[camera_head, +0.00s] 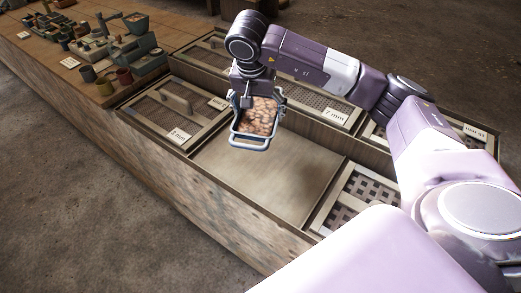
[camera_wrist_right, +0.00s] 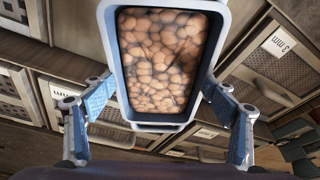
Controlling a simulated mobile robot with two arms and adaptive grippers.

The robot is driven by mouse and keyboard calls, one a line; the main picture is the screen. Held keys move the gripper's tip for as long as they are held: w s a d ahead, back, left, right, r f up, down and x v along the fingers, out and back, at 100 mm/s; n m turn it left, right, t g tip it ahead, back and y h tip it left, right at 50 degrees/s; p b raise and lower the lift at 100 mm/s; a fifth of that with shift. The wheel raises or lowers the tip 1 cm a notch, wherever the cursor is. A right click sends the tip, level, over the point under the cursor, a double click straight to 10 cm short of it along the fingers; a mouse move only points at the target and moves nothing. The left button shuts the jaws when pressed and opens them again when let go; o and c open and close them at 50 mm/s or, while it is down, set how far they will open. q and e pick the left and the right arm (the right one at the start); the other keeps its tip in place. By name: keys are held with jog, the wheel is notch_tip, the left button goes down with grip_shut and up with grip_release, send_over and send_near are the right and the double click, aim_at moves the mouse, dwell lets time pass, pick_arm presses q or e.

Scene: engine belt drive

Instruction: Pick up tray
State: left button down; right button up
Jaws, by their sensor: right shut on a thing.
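The tray (camera_head: 250,138) is a small bin with a pale blue-white rim and handle, filled with round brown pieces. My right gripper (camera_head: 258,100) is shut on the tray and holds it above an empty, bare compartment (camera_head: 262,180) of the wooden bench. In the right wrist view the tray (camera_wrist_right: 107,35) fills the upper middle, with a blue-padded finger of my right gripper (camera_wrist_right: 160,108) on each side. The brown pieces lie inside the tray. My left gripper is not in view.
Framed sieve panels lie around the empty compartment: one labelled 3 mm (camera_head: 165,112) at left, one labelled 7 mm (camera_head: 310,98) behind, and a coarse grid (camera_head: 355,195) at right. Cups and small bins (camera_head: 105,50) crowd the bench's far left end.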

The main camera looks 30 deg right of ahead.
aim_at(259, 153)
notch_tip(259, 153, down, 15)
jog(key=shift+f+p, duration=0.2)
jog(key=shift+p, duration=0.5)
jog(key=shift+f, duration=0.15)
jog(key=o, duration=1.3)
jog(key=shift+o, duration=0.2)
